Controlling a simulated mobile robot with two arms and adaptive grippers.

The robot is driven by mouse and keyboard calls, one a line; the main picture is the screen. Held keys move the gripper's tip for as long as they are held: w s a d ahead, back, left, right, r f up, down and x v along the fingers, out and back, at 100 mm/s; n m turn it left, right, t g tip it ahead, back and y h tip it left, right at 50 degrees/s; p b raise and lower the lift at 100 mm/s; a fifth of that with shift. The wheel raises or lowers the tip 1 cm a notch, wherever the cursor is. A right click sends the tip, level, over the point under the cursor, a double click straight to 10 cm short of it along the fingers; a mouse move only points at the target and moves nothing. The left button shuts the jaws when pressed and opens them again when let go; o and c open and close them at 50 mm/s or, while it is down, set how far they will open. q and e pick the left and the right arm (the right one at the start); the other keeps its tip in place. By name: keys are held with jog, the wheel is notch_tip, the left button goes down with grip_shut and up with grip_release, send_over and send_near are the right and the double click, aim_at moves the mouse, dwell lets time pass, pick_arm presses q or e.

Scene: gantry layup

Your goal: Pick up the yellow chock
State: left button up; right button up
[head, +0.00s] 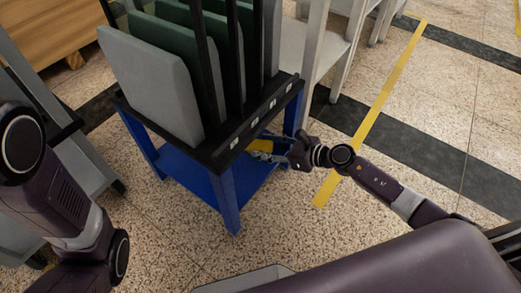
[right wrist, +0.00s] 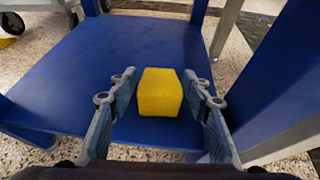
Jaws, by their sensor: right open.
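The yellow chock (right wrist: 160,92) is a small block on the blue lower shelf (right wrist: 70,75) of a rack. In the right wrist view it sits between the fingers of my right gripper (right wrist: 160,98), with a gap on each side. In the head view, part of the chock (head: 261,146) shows under the rack's black top, next to my right gripper (head: 268,155). My right gripper is open and reaches in from the right, above the shelf. My left arm is at the left edge of the head view; its gripper is not in view.
The rack's black top (head: 222,150) with upright panels (head: 150,85) stands above the shelf. Blue legs (head: 228,200) frame the opening, and one stands close to the right of my gripper in the wrist view. Open speckled floor with a yellow line (head: 370,115) lies to the right.

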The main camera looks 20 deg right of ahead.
jog(key=shift+x, duration=0.9)
jog(key=shift+c, duration=0.4)
jog(key=c, duration=0.9)
jog(key=shift+c, duration=0.2)
jog(key=shift+r, duration=0.1)
